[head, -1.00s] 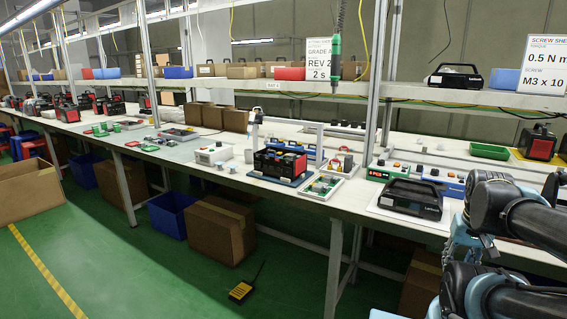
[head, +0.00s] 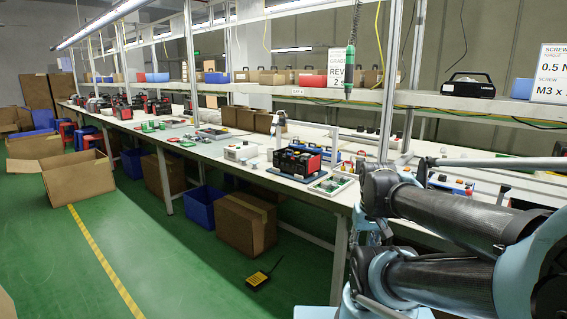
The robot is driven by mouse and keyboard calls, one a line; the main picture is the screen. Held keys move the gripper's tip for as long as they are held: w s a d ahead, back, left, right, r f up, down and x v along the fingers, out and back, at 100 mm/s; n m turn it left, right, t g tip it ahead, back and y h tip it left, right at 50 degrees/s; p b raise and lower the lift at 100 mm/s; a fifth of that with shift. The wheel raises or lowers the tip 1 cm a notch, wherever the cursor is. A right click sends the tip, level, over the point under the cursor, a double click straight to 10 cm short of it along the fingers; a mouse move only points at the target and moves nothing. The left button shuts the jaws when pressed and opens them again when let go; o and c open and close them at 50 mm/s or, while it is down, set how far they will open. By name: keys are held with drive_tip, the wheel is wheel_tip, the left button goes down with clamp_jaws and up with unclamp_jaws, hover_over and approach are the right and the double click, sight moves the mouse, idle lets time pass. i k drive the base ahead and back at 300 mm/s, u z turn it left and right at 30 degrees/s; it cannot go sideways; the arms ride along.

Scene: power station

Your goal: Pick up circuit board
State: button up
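Small green circuit boards (head: 148,127) lie on the far left part of the long white workbench (head: 225,160). A pale tray (head: 330,184) with green pieces, perhaps boards, lies near the bench's front edge, right of a red and black power unit (head: 297,163). The boards are too small to make out in detail. My dark and light-blue arm fills the right side of the head view and hides part of the bench. My gripper cannot be made out.
An open cardboard box (head: 77,179) stands on the green floor at the left. Blue bins (head: 203,206) and a closed carton (head: 247,223) stand under the bench. A yellow and black device (head: 258,279) lies on the floor. The floor at lower left is mostly clear.

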sight(306, 156)
drive_tip(key=u, duration=0.15)
drive_tip(key=k, duration=1.05)
drive_tip(key=u, duration=0.7)
drive_tip(key=i, duration=1.2)
drive_tip(key=z, duration=0.4)
drive_tip(key=i, duration=0.75)
drive_tip(key=z, duration=0.5)
